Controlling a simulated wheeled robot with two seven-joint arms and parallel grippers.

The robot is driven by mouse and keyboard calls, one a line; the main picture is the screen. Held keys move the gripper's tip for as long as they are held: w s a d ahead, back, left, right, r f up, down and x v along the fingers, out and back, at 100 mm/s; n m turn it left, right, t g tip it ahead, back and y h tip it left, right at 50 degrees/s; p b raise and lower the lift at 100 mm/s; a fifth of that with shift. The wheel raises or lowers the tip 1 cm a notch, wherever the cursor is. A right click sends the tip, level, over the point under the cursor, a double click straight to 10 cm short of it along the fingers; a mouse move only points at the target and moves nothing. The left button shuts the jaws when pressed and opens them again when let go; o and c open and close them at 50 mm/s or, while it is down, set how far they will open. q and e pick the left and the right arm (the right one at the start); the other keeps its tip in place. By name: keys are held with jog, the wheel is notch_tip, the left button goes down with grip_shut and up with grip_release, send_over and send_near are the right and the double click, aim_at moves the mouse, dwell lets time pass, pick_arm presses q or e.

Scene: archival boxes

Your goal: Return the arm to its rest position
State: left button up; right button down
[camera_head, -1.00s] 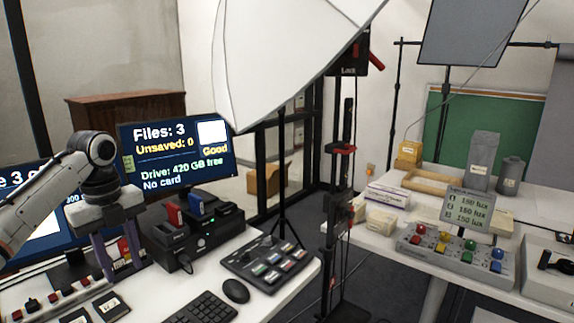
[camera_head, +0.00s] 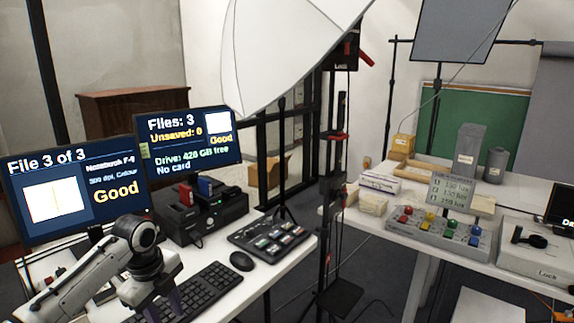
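My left gripper (camera_head: 172,306) is low at the left of the head view, over the near edge of the white desk (camera_head: 268,262) by the keyboard (camera_head: 196,290). Its dark fingers point down, and part of them is cut off by the bottom edge or hard to make out. I cannot tell how far apart they are. I see no object in it. My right gripper is not in view.
A dock with red and blue cards (camera_head: 197,215) stands behind the arm, with two monitors (camera_head: 188,138) at the back. A mouse (camera_head: 241,261) and a card tray (camera_head: 271,239) lie right. A stand column (camera_head: 334,190) separates the desk from the right table (camera_head: 400,265).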

pick_arm(q)
jog(key=s+d+f+n+t+h, duration=0.1)
jog(key=s+d+f+n, duration=0.3)
jog(key=f, duration=0.3)
jog(key=s+d+f+n+t+h, duration=0.1)
jog(key=s+d+f+n, duration=0.1)
jog(key=s+d+f, duration=0.4)
jog(key=s+d+f+n+t+h, duration=0.1)
jog(key=s+d+f+n, duration=0.25)
jog(key=f, duration=0.35)
jog(key=s+a+n+t, duration=0.2)
jog(key=s+n, duration=0.3)
jog(key=s, duration=0.3)
jog(key=s+a+n+t+y, duration=0.1)
jog(key=s+a+n+t, duration=0.1)
jog(key=s+n, duration=0.4)
jog(key=s, duration=0.3)
jog(key=shift+s+f, duration=0.15)
jog(key=shift+f, duration=0.2)
jog(key=shift+c, duration=0.5)
